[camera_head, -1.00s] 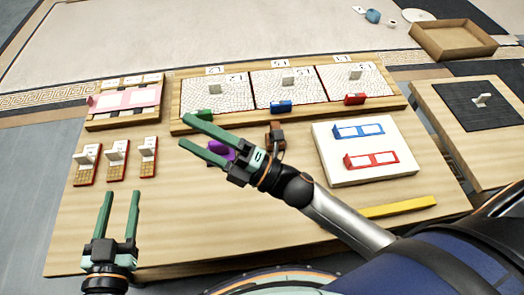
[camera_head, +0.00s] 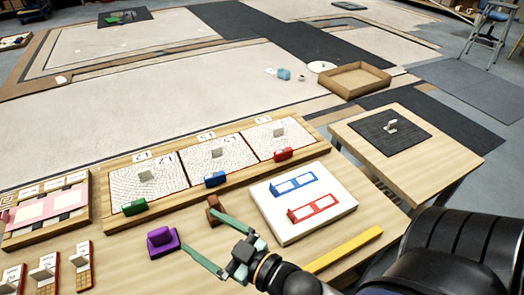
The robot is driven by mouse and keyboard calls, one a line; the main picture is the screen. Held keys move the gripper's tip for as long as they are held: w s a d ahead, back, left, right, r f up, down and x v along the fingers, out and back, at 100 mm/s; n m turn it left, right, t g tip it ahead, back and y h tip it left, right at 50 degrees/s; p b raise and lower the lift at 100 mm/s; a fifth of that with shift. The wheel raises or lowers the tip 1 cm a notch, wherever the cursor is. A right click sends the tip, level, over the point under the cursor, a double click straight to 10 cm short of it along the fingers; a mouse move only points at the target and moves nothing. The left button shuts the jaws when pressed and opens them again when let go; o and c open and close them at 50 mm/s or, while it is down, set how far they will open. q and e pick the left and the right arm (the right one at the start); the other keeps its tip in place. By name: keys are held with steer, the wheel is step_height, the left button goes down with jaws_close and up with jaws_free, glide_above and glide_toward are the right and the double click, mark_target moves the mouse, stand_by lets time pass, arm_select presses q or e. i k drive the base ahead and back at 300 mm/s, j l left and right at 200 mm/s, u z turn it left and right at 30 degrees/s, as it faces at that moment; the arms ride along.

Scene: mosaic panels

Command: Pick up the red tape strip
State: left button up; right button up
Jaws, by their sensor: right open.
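A red strip with a window outline and a small raised red tab (camera_head: 314,208) lies on the white board (camera_head: 287,232) on the table. A similar blue strip (camera_head: 294,181) lies behind it on the same board. My right gripper (camera_head: 198,230) is open and empty, to the left of the white board, with its fingers pointing left. It is apart from the red strip. My left gripper is not in view.
A purple block (camera_head: 162,242) and a brown block (camera_head: 214,210) are near my right fingers. A yellow bar (camera_head: 344,249) lies in front of the board. The wooden panel frame (camera_head: 106,222) behind holds green, blue and red (camera_head: 283,154) blocks along its front.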

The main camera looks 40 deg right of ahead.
mark_target(296, 215)
steer(key=k+z, duration=0.1)
steer(key=z, duration=0.4)
steer(key=l+z, duration=0.15)
steer(key=z, duration=0.3)
steer(key=k+l+z, duration=0.15)
steer(key=z, duration=0.35)
